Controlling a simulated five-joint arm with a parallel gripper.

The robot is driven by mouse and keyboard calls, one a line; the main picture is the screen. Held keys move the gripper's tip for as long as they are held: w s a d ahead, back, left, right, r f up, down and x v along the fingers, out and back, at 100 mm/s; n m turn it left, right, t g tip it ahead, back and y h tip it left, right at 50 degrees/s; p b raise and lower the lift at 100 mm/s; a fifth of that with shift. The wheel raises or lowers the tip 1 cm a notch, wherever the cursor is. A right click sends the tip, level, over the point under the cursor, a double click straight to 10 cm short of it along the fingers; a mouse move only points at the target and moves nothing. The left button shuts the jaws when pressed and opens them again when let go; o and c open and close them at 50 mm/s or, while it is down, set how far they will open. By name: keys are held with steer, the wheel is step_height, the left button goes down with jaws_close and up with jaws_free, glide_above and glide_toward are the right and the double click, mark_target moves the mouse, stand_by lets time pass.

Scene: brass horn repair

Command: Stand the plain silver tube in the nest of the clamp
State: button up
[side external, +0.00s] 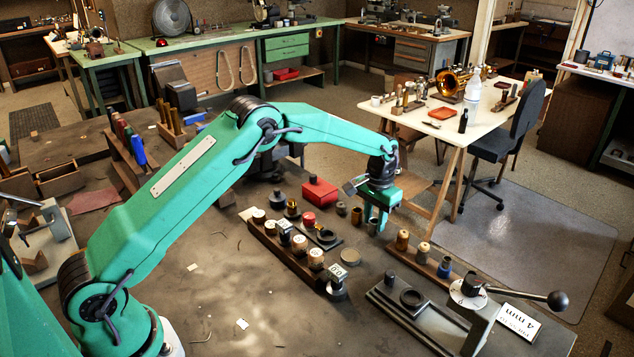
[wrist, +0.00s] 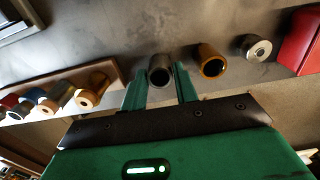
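A plain grey-silver tube (wrist: 160,67) stands upright on the bench between my fingertips in the wrist view. In the side view it shows low between the fingers (side external: 373,228). My gripper (side external: 377,222) points down around it; the fingers (wrist: 160,80) look apart, with little room on either side of the tube. The clamp (side external: 470,295) is at the front right, with a dark base plate (side external: 392,312) and a black-knobbed lever (side external: 555,300). Nothing stands in that ring.
A brass tube (wrist: 210,62) and a silver collar (wrist: 257,47) stand near the grey tube, with a red box (side external: 319,191) beyond. A wooden rack of coloured tubes (side external: 422,260) lies between my gripper and the clamp. A block with capped pieces (side external: 290,245) is at left.

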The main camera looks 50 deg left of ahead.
steer(key=c, duration=0.4)
steer(key=shift+c, duration=0.2)
steer(key=shift+r, duration=0.25)
step_height(320, 180, up, 7)
steer(key=shift+r, duration=0.15)
stand_by(0.9)
stand_by(0.4)
steer(key=s+a, duration=0.6)
steer(key=s, duration=0.5)
steer(key=shift+r, duration=0.2)
